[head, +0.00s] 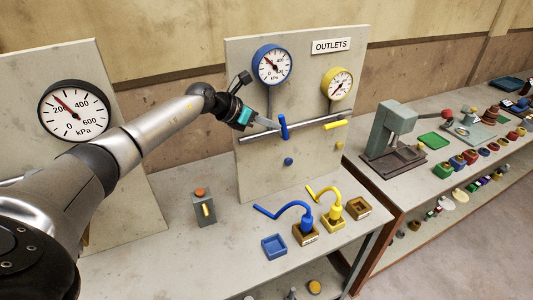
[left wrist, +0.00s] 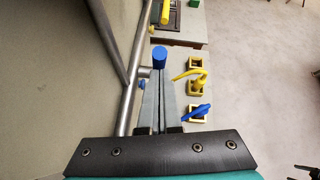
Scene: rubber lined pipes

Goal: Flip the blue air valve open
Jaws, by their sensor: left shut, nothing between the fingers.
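The blue air valve handle (head: 283,126) is on the horizontal pipe of the OUTLETS panel, below the blue gauge. It stands crosswise to the pipe, roughly upright in the head view. In the left wrist view the blue handle (left wrist: 159,54) shows end-on just beyond my fingertips. My left gripper (head: 274,124) reaches in from the left with its fingers shut and empty. Its tips are right beside the handle; I cannot tell whether they touch. In the left wrist view the closed fingers (left wrist: 160,76) point at the handle. My right gripper is not in view.
A yellow valve handle (head: 334,125) lies along the pipe to the right. Blue (head: 305,217) and yellow (head: 331,205) hoses stand in holders on the bench below. A small box with an orange button (head: 204,208) stands left of them. A press (head: 392,135) is on the right bench.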

